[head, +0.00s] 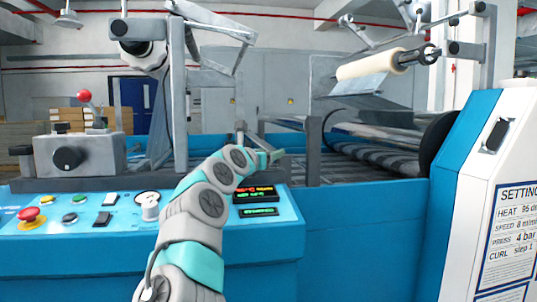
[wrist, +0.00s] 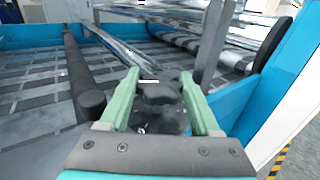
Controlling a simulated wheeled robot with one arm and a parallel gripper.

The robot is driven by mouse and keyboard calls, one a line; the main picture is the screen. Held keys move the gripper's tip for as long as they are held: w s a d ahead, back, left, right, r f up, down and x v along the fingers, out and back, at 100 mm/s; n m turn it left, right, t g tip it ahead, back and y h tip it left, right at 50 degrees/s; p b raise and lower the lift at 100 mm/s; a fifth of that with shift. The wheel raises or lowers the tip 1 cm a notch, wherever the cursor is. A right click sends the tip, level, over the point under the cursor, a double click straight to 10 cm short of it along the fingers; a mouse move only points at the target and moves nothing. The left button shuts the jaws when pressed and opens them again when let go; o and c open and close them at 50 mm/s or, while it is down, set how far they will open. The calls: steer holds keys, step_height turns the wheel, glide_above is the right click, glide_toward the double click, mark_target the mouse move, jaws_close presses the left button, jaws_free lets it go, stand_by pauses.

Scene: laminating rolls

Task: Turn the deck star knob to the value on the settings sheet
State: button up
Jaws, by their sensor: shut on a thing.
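The deck star knob (wrist: 160,92) is a dark grey lobed knob between my gripper's fingers in the wrist view. My gripper (wrist: 160,86) has pale green fingers on both sides of it and is shut on it. In the head view my gripper (head: 272,156) reaches over the machine's deck, and I cannot make out the knob there. The settings sheet (head: 510,240) is on the white panel at the right. Its lines read HEAT 95, SPEED 8, PRESS 4 bar and CURL step 1, with the right edge cut off. The knob's pointer or scale cannot be read.
A control panel (head: 90,225) with a red stop button (head: 28,214) and several other buttons lies left of my arm. Lit displays (head: 256,194) are just right of it. A grey post (head: 313,150) stands close right of my gripper. A film roll (head: 370,65) hangs above.

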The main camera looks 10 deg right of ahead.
stand_by(0.8)
steer(key=o, duration=1.4)
steer(key=shift+c, duration=0.2)
steer(key=shift+n+t+y, duration=0.5)
steer(key=shift+n+y, duration=0.1)
steer(key=shift+y, duration=0.4)
steer(key=shift+f+n+y, duration=0.1)
steer(key=shift+n+y, duration=0.2)
steer(key=shift+t, duration=0.3)
steer(key=shift+n+t+y, duration=0.3)
steer(key=shift+n+y, duration=0.3)
steer(key=shift+y, duration=0.2)
